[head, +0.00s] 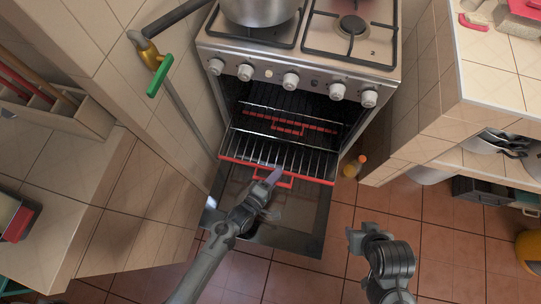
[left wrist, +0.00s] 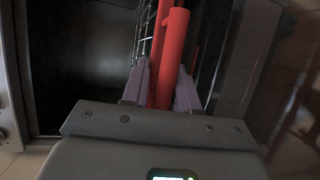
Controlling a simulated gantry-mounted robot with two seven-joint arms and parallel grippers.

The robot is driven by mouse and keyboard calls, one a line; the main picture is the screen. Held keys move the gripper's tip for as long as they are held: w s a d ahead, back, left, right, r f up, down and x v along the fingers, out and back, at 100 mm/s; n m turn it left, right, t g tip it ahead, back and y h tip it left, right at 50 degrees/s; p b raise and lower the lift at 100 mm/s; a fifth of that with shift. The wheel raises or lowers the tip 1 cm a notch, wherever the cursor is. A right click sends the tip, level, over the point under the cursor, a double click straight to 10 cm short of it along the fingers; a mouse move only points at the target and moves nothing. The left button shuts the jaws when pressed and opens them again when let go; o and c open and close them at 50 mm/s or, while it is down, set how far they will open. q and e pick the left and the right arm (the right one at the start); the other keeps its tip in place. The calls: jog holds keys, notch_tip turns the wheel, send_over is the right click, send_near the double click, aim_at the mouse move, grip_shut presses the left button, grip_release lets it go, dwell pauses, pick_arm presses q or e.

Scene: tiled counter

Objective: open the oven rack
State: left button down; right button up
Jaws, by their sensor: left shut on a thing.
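The oven (head: 298,72) stands at the back with its dark door (head: 300,220) folded down. A lower wire rack (head: 275,153) with a red front bar sticks out over the door. An upper rack with a red bar (head: 320,127) sits deeper inside. My left gripper (head: 271,178) is at the lower rack's red handle (head: 286,183). In the left wrist view its purple fingers are shut on the red handle (left wrist: 172,65), one on each side. My right gripper (head: 370,236) hangs over the floor at right, apart from the oven; its jaw opening is unclear.
A pot (head: 260,10) stands on the hob. A tiled wall (head: 145,165) is close on the left and a tiled counter (head: 490,85) on the right. A small orange-capped bottle (head: 354,166) is on the floor beside the oven.

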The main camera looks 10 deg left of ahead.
pick_arm(q)
jog(key=shift+s+a+f, duration=0.1)
jog(key=shift+s+f, duration=0.2)
jog(key=shift+f, duration=0.2)
jog(key=c, duration=1.2)
grip_release()
jog(key=shift+o, duration=0.5)
jog(key=shift+r, duration=0.1)
jog(key=shift+w+r, duration=0.1)
jog(key=shift+r, duration=0.1)
jog(key=shift+s+a+r+p, duration=0.2)
jog(key=shift+s+p, duration=0.1)
jog(key=shift+s, duration=0.25)
jog(key=p+v, duration=0.2)
jog(key=v, duration=0.7)
jog(key=shift+s, duration=0.3)
